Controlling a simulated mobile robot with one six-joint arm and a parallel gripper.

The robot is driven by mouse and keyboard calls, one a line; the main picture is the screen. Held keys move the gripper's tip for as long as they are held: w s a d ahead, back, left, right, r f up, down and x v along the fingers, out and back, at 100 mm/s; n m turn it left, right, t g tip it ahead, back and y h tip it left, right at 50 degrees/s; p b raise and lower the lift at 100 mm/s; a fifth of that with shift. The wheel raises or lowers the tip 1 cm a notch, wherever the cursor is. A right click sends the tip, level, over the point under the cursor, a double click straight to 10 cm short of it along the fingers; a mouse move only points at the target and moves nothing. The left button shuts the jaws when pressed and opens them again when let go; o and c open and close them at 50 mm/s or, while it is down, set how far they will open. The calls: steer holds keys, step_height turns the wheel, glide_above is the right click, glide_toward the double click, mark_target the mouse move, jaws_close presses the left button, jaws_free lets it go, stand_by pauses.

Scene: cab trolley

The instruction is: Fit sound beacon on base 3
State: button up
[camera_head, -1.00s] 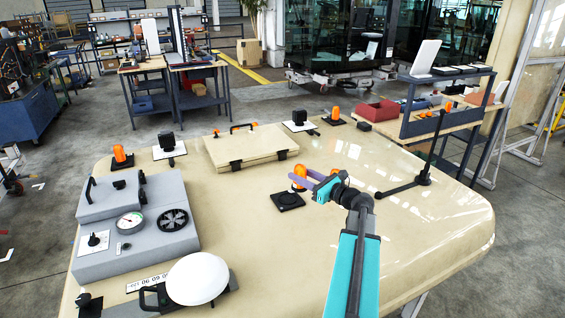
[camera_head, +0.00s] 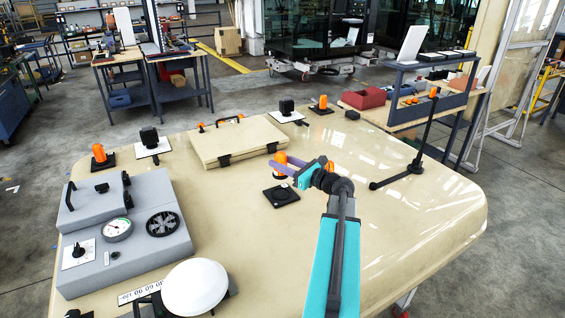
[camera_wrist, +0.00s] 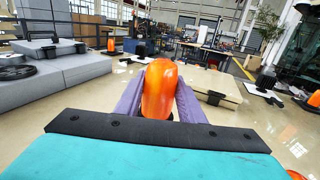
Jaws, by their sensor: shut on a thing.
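My gripper (camera_head: 282,169) is shut on an orange dome-shaped beacon (camera_head: 280,158), which is held upright between purple fingers. The held beacon also fills the middle of the wrist view (camera_wrist: 159,88). In the head view, a bare black square base (camera_head: 281,196) lies on the beige roof just below the held beacon. The beacon appears apart from it; the exact height is hard to tell. Other orange beacons stand on black bases at the left edge (camera_head: 99,153) and far edge (camera_head: 322,103). The held beacon's underside is not visible.
A grey unit (camera_head: 120,235) with gauge and fan is at left, with a white dome (camera_head: 194,286) in front. A beige hatch (camera_head: 240,142) lies behind the base. A black jointed rod (camera_head: 421,140) stands at right. The roof right of my arm is mostly clear.

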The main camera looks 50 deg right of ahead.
steer(key=shift+f, duration=0.2)
steer(key=shift+s+f+b, duration=0.1)
steer(key=shift+f+b, duration=2.5)
steer(key=shift+f, duration=1.3)
steer(key=shift+f, duration=0.2)
steer(key=o, duration=1.2)
steer(key=shift+s, duration=0.1)
steer(key=s+b, duration=0.1)
steer(key=s, duration=0.3)
steer(key=s+b, duration=0.1)
steer(key=s, duration=0.4)
steer(key=s+d+b, duration=0.1)
steer(key=s, duration=0.3)
steer(key=shift+s+d+b, duration=0.1)
steer(key=shift+s+b, duration=0.2)
steer(key=shift+b, duration=0.1)
